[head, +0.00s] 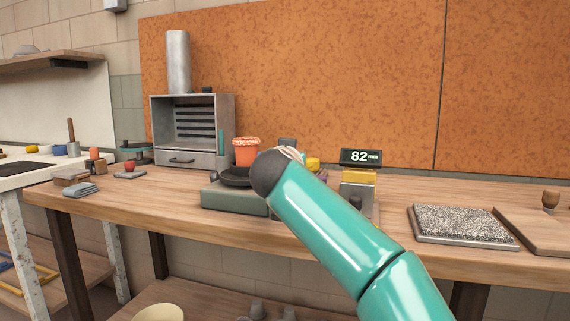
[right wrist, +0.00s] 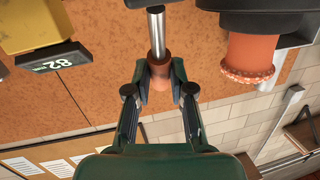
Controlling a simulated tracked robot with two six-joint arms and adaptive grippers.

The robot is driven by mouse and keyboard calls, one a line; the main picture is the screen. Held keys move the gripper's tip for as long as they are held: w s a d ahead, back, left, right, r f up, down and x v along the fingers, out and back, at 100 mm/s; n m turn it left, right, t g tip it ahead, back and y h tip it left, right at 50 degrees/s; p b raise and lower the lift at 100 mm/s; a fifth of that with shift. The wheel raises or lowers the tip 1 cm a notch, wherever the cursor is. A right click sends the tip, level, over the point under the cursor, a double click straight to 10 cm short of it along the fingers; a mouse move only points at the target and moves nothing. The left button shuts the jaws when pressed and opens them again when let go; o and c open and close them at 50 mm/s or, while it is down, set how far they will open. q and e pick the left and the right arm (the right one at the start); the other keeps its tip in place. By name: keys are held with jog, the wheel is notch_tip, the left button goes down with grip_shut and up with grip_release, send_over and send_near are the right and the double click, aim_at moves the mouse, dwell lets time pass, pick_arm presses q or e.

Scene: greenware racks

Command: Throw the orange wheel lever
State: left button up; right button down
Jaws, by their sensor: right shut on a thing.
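In the right wrist view, which is upside down, a metal lever (right wrist: 156,34) ends in an orange knob (right wrist: 160,62). My right gripper (right wrist: 160,78) is shut on the knob, with a finger on each side. In the head view my teal right arm hides the lever and the gripper. An orange pot (head: 247,152) with a ruffled rim stands on the black wheel head (head: 236,180) over a grey-green base (head: 234,199), left of the arm. The pot also shows in the wrist view (right wrist: 250,58). My left gripper is not in view.
A display (head: 361,157) reading 82 and a yellow block (head: 358,178) stand right of the arm. A speckled slab (head: 462,224) lies farther right. A small metal kiln (head: 190,130) stands at the back left.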

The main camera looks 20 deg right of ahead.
jog(key=shift+w+a+f, duration=0.1)
jog(key=shift+a+f, duration=0.1)
jog(key=shift+f, duration=0.05)
jog(key=c, duration=1)
grip_release()
jog(key=shift+d+r, duration=0.1)
jog(key=shift+r, duration=0.05)
jog(key=v, duration=1.2)
